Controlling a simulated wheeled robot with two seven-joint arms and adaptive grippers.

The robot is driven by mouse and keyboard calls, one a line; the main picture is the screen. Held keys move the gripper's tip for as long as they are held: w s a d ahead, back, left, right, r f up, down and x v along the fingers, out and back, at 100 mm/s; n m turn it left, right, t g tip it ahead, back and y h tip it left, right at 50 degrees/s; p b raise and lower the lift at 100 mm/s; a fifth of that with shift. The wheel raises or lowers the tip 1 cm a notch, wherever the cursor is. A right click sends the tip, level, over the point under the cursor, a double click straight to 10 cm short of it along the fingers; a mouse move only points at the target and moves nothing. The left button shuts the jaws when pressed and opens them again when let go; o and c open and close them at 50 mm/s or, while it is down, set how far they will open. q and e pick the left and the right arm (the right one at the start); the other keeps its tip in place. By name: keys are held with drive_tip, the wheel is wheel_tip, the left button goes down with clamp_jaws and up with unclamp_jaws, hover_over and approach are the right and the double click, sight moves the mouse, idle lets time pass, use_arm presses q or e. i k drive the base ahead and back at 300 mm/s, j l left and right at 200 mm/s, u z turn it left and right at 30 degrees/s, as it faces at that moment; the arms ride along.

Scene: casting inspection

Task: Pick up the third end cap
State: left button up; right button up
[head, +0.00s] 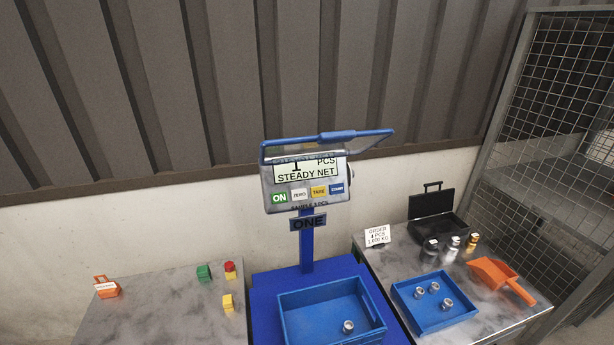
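End caps are small silvery metal pieces. One end cap (348,326) lies in the blue tray (300,300) on the blue scale. Three more lie in the blue tray (404,311) on the right table: one at the left (419,293), one at the back (434,287) and one at the front right (447,304). I cannot tell which of these is the third. The scale display (308,170) reads 1 PCS, STEADY NET. Neither of my grippers is in view.
An orange scoop (499,277) lies right of the right tray. Behind it stand small weights (451,250) and an open black case (437,218). An order card (377,236) reads 4 PCS. The left table (150,318) holds small coloured items and much bare surface. A mesh cage (560,130) stands far right.

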sight(447, 304)
drive_tip(key=l+z, duration=0.1)
drive_tip(key=z, duration=0.25)
drive_tip(key=k+l+z, duration=0.1)
drive_tip(key=z, duration=0.2)
drive_tip(key=l+z, duration=0.2)
drive_tip(key=z, duration=0.15)
